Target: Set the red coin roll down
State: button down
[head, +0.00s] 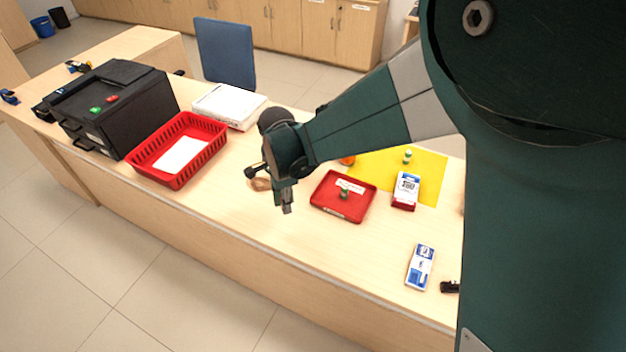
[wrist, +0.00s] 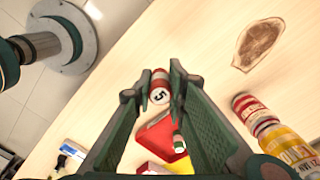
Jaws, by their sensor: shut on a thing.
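The red coin roll (wrist: 160,88) shows in the wrist view with its end marked 5. It sits between the fingertips of my gripper (wrist: 160,94), which is shut on it. In the head view my gripper (head: 285,205) is above the counter, left of the red tray; I cannot make out the roll there. The red tray (head: 329,206) holds a small green roll (head: 344,194) and a white label. The tray also shows in the wrist view (wrist: 152,137), beyond the held roll. I cannot tell how high the roll is above the counter.
A yellow mat (head: 432,168) lies behind the tray, with a green roll (head: 407,157) and a card stack (head: 407,186). A red basket (head: 148,168) stands left. A blue-and-white bundle (head: 420,267) lies front right. A brown oval (wrist: 259,44) is on the counter. The front counter strip is largely clear.

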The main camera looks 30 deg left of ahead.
jog(key=shift+f, duration=0.2)
jog(key=b, duration=0.1)
send_over(288, 228)
jog(key=shift+w+f, duration=0.1)
jog(key=shift+f, duration=2.85)
jog(key=shift+f+b, duration=0.5)
jog(key=shift+f, duration=1.4)
jog(key=shift+f, duration=0.2)
jog(key=c, duration=2.3)
grip_release()
jog(key=shift+r, duration=0.2)
notch_tip(288, 228, up, 12)
jog(key=shift+r+p, duration=0.1)
jog(key=shift+p, duration=1)
